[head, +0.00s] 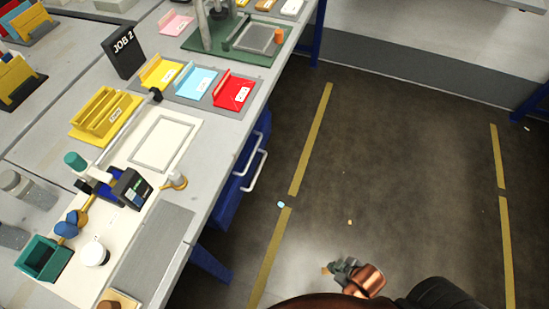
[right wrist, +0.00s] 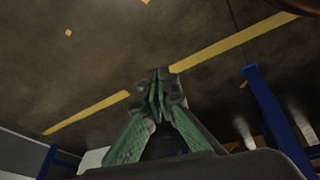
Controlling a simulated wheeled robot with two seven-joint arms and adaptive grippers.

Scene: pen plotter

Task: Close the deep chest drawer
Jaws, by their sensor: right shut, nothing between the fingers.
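The blue drawer chest (head: 228,195) is under the right edge of the workbench. Two pale bar handles show on its front, an upper one (head: 249,158) and a lower one (head: 256,171). The lower handle shows farther out to the right, but the bench top hides much of the chest, so I cannot tell exactly how far each drawer stands out. My right gripper (head: 340,268) is over the floor, to the right of and nearer than the chest, apart from it. Its green fingers are together and empty in the right wrist view (right wrist: 158,80). My left gripper is not in view.
The workbench (head: 207,160) carries a plotter, trays and a JOB 2 sign (head: 124,50). A blue bench leg (head: 210,264) stands nearer than the chest. Small scraps (head: 281,204) lie on the floor. The floor right of the bench (head: 400,160) is mostly free.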

